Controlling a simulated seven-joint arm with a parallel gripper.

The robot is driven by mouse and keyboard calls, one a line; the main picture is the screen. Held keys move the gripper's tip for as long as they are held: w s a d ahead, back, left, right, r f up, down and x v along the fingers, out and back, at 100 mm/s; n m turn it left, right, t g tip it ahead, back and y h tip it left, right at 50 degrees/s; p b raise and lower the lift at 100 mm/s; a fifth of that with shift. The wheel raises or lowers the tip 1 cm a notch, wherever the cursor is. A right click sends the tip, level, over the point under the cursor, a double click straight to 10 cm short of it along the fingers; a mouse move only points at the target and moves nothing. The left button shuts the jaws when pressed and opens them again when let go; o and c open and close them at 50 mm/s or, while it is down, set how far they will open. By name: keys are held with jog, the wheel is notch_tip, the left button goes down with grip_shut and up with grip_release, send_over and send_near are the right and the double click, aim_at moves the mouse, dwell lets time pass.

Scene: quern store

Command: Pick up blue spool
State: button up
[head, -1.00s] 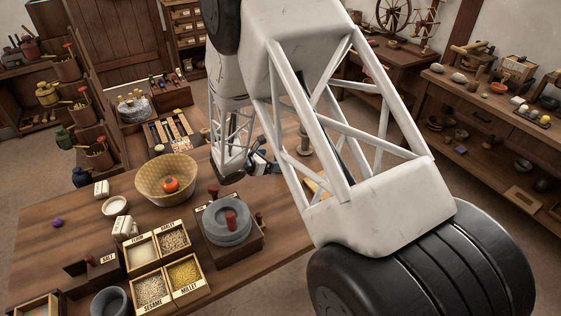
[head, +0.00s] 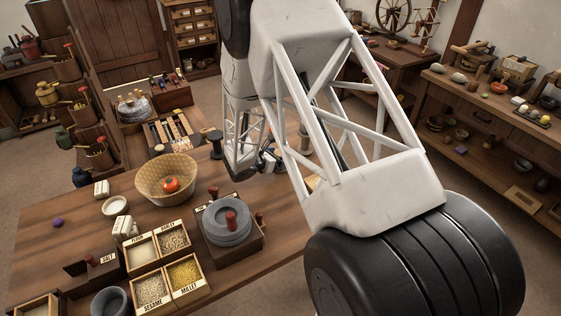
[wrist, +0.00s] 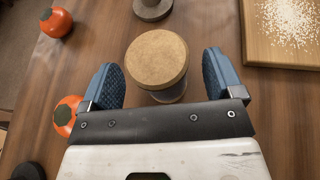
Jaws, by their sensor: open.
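My gripper (wrist: 165,82) has two blue pads spread wide apart in the wrist view. A round object with a tan top (wrist: 157,58) stands upright between and just beyond them, apart from both pads. A strip of its grey-blue side shows below the top. It may be the blue spool, but its colour is mostly hidden. In the head view my gripper (head: 268,160) is low over the back of the table, partly hidden by my arm. No clearly blue spool shows there. A dark spool (head: 215,142) stands to its left.
In the wrist view a grey-based object (wrist: 152,8) stands beyond the tan top. Orange-red round things (wrist: 56,22) lie to the left, and a board with pale grains (wrist: 285,40) is at right. A basket (head: 165,180) and quern (head: 228,222) stand nearer on the table.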

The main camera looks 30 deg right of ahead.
jog(key=shift+x, duration=0.8)
jog(key=c, duration=1)
jog(key=shift+r, duration=0.1)
jog(key=shift+c, duration=0.2)
jog(key=shift+r, duration=4.95)
